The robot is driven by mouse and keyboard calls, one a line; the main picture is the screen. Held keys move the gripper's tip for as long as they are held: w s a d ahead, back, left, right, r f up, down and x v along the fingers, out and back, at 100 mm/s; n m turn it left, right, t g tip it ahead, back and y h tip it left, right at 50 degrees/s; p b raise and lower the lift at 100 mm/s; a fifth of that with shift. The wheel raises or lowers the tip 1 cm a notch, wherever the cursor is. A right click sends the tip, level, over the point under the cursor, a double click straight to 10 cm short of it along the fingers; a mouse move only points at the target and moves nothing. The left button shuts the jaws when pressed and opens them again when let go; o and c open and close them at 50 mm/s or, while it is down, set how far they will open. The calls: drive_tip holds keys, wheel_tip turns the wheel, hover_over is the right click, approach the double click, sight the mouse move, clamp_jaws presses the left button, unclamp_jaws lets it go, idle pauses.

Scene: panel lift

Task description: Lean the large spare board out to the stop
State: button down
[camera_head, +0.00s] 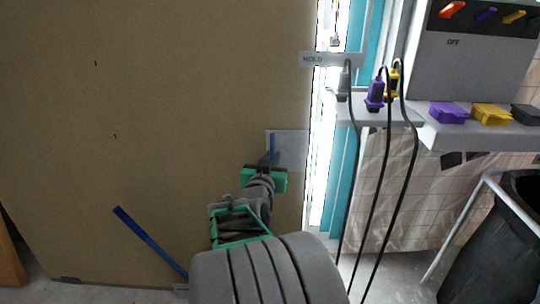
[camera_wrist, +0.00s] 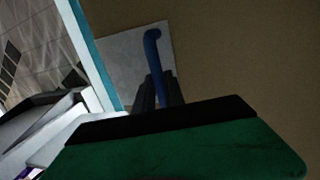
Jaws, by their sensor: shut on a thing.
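The large brown board (camera_head: 150,120) fills the left and middle of the head view, and its right edge stands beside a bright gap. A pale plate (camera_head: 292,150) with a blue handle (camera_head: 273,146) sits near that right edge. My gripper (camera_head: 268,164) is at this handle. In the wrist view the dark fingers (camera_wrist: 158,92) are shut on the blue handle (camera_wrist: 153,50), in front of the pale plate (camera_wrist: 130,65). A label reading HOLD (camera_head: 318,59) is near the board's upper right edge. The stop cannot be made out for sure.
A blue bar (camera_head: 148,240) slants across the board's lower part. To the right, a grey shelf (camera_head: 480,135) carries purple (camera_head: 449,112) and yellow (camera_head: 491,113) blocks, with plugs and black cables (camera_head: 378,200) hanging down. A black bin (camera_head: 505,250) stands at the lower right.

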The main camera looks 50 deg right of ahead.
drive_tip(key=c, duration=1.4)
unclamp_jaws()
drive_tip(key=p+v, duration=0.1)
drive_tip(key=v, duration=0.6)
drive_tip(key=shift+s+a, duration=0.2)
drive_tip(key=shift+a, duration=0.15)
